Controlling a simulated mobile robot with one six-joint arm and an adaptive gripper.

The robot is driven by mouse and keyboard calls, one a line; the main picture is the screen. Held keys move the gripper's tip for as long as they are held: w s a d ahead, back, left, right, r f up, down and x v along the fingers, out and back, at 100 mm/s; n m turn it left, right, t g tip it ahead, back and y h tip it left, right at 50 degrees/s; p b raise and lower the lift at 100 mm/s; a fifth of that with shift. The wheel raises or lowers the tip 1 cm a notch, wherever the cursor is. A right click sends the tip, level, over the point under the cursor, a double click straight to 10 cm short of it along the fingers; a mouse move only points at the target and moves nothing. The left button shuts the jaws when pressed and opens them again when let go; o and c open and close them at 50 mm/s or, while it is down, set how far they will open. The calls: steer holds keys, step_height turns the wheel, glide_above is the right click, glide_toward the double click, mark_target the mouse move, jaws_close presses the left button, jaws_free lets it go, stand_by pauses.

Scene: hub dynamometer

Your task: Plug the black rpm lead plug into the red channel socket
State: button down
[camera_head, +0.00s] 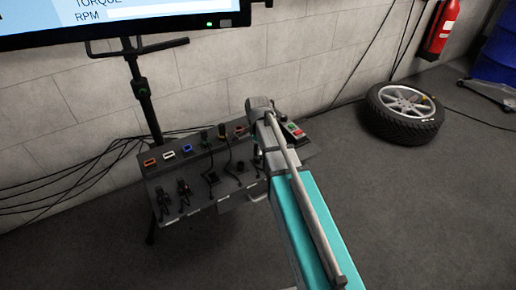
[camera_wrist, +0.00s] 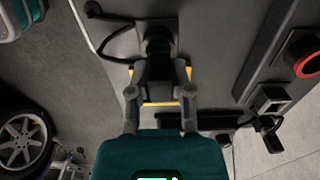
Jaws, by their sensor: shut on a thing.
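In the wrist view my gripper (camera_wrist: 160,88) is shut on a black plug (camera_wrist: 157,68), with a dark cable running from it. A yellow-edged rectangle (camera_wrist: 187,72) shows around and behind the plug; I cannot tell whether they touch. In the head view my arm hides the gripper and the held plug. The red-rimmed socket (camera_head: 240,129) is on the console top, just left of my arm. A red ring (camera_wrist: 304,64) shows at the right edge of the wrist view; I cannot tell whether it is that socket.
The grey console (camera_head: 228,190) carries orange (camera_head: 150,162), white (camera_head: 169,154) and blue (camera_head: 187,148) sockets. Other plugs (camera_head: 184,190) and leads are on its front. A red and green button box (camera_head: 294,131) is right of my arm. A wheel (camera_head: 404,112) lies on open floor.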

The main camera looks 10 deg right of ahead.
steer(key=shift+r+p, duration=3)
steer(key=shift+r, duration=0.15)
steer(key=shift+r, duration=0.1)
steer(key=w+a, duration=0.2)
steer(key=w, duration=0.5)
steer(key=w+a, duration=0.2)
steer(key=w, duration=0.5)
steer(key=shift+w+a, duration=0.35)
stand_by(1.8)
stand_by(0.4)
steer(key=shift+f+b, duration=0.4)
steer(key=shift+f, duration=0.1)
